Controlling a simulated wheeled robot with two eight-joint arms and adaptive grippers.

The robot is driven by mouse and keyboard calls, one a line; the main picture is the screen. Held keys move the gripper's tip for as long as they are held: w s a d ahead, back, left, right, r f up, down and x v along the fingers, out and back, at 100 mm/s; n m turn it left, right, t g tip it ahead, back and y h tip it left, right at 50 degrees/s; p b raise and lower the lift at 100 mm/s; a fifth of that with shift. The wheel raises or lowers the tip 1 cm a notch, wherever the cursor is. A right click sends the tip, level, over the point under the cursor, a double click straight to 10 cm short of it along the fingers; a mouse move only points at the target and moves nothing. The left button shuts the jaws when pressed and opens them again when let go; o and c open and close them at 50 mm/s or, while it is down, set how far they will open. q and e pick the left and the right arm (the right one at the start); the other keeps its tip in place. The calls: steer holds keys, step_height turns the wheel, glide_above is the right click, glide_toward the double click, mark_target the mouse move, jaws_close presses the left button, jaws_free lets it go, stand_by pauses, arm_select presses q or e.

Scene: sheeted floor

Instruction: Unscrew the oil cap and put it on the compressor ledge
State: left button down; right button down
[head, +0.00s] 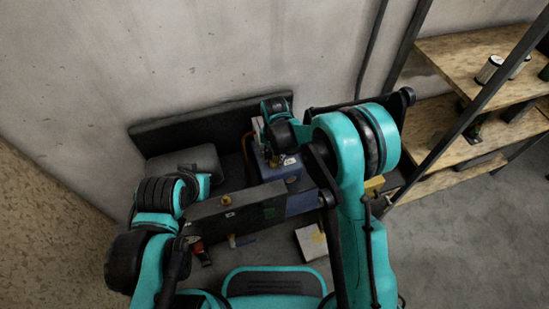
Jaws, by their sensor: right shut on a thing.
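The compressor (304,203) stands low in the middle, a blue body with a long dark grey panel (245,209) on its front side. I cannot tell which surface is the ledge. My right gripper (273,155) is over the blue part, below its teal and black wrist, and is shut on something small. That is probably the oil cap, but the fingers and wrist hide it. My left arm is folded at the left of the compressor. Its end (191,180) is dark and small, and I cannot make out its fingers.
A small brass-coloured knob (226,200) sits on the grey panel. Wooden shelves (480,150) with a can (489,69) stand at the right. A concrete wall (200,60) closes off the back.

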steer(key=n, duration=0.3)
steer(key=shift+n, duration=0.3)
steer(key=n, duration=0.4)
steer(key=shift+n, duration=0.4)
steer(key=n, duration=0.7)
steer(key=shift+n, duration=0.4)
steer(key=c, duration=1.1)
jaws_free()
steer(key=shift+c, duration=0.8)
steer(key=shift+m, duration=0.3)
